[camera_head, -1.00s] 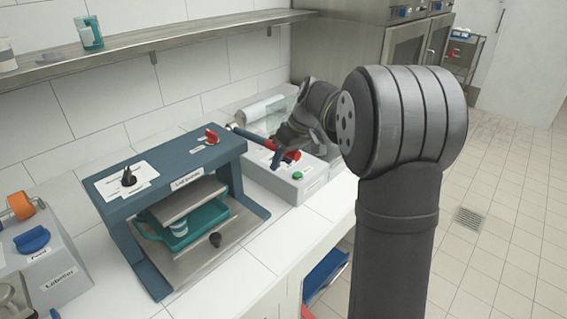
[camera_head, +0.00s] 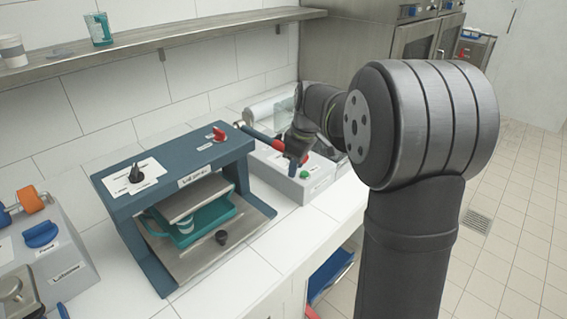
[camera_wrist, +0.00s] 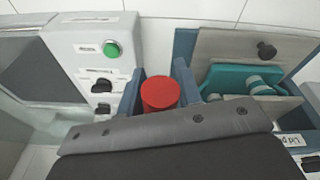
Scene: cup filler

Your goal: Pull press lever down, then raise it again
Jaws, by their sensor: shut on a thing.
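The blue lid press (camera_head: 170,165) stands on the counter with a raised metal plate (camera_head: 192,203) over a teal tray (camera_head: 205,222) that holds a pale cup (camera_head: 185,225). Its lever (camera_head: 257,134) sticks out to the right from the press top, sloping slightly down in the picture, with a red grip. My gripper (camera_head: 294,152) is at the outer end of the lever. In the wrist view the round red grip end (camera_wrist: 160,93) sits between my two blue fingers. My wrist hides part of the grip in the head view.
A grey box with a green button (camera_head: 304,174) stands right of the press, close under my gripper. A labelling machine (camera_head: 45,250) is at the left. A steel shelf (camera_head: 150,42) runs along the wall. Free white counter (camera_head: 245,270) lies in front of the press.

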